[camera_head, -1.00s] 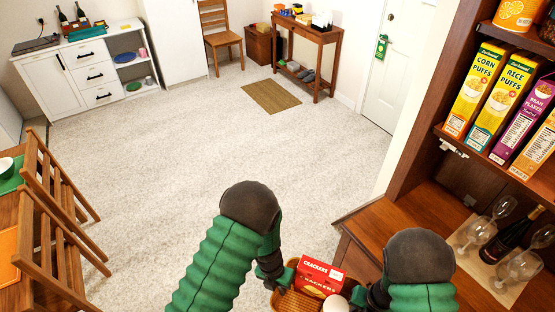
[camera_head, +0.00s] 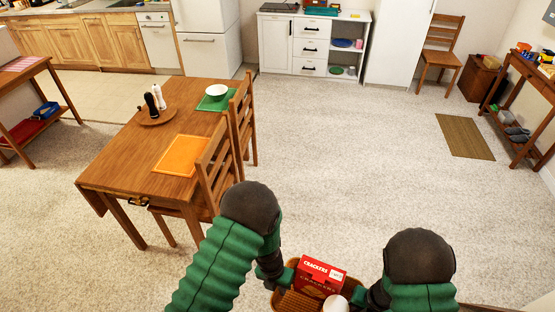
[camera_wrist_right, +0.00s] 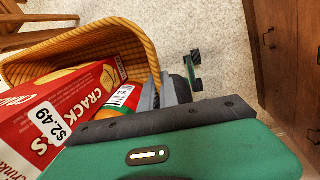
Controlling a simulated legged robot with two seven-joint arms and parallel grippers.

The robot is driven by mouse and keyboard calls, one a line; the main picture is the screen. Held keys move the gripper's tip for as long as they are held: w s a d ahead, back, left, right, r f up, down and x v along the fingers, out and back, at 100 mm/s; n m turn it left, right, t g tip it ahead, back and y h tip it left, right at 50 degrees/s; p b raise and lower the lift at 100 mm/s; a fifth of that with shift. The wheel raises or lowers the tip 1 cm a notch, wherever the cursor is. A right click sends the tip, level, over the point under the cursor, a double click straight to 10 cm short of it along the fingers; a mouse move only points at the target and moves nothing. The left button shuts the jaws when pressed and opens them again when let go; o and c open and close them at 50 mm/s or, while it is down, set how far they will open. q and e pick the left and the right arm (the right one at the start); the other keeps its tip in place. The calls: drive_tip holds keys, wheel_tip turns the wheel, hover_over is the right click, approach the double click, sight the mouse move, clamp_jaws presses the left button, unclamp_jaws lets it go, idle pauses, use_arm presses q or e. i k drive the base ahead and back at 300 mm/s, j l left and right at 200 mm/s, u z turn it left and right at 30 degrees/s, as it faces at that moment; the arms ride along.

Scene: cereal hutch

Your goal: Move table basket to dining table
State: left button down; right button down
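The wicker basket (camera_head: 291,301) is at the bottom of the head view, between my two grippers and above the floor. It also shows in the right wrist view (camera_wrist_right: 100,38), with a red crackers box (camera_head: 320,277) inside. My left gripper (camera_head: 286,277) is at its left rim and looks closed on it, though the fingertips are partly hidden. My right gripper (camera_wrist_right: 170,95) is shut on the rim on the other side. The wooden dining table (camera_head: 140,150) stands ahead to the left, apart from the basket.
The table holds an orange placemat (camera_head: 181,155), a green mat with a white bowl (camera_head: 217,91), and a round tray with shakers (camera_head: 157,117). Two wooden chairs (camera_head: 216,165) stand along its right side. Open carpet (camera_head: 350,160) lies ahead and right. Brown drawers (camera_wrist_right: 285,55) are close in the wrist view.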

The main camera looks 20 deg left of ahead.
sight(127, 158)
drive_tip(key=u, duration=1.4)
drive_tip(key=i+j+u, duration=0.15)
drive_tip(key=i+u, duration=0.2)
drive_tip(key=i+j+u, duration=0.1)
drive_tip(key=i+u, duration=0.25)
drive_tip(key=i+l+u, duration=0.1)
drive_tip(key=i+u, duration=0.3)
drive_tip(key=i+j+u, duration=0.1)
drive_tip(key=i+u, duration=0.2)
drive_tip(key=i, duration=0.35)
drive_tip(key=i+u, duration=0.3)
drive_tip(key=i, duration=0.3)
drive_tip(key=i+z, duration=0.2)
drive_tip(key=z, duration=0.15)
drive_tip(key=i+z, duration=0.25)
drive_tip(key=z, duration=0.15)
drive_tip(key=i+z, duration=0.2)
drive_tip(key=z, duration=0.15)
drive_tip(key=i+z, duration=0.1)
drive_tip(key=z, duration=0.25)
drive_tip(key=i+z, duration=0.15)
drive_tip(key=z, duration=0.2)
drive_tip(key=i+z, duration=0.15)
drive_tip(key=z, duration=0.2)
drive_tip(key=i+z, duration=0.35)
drive_tip(key=z, duration=0.15)
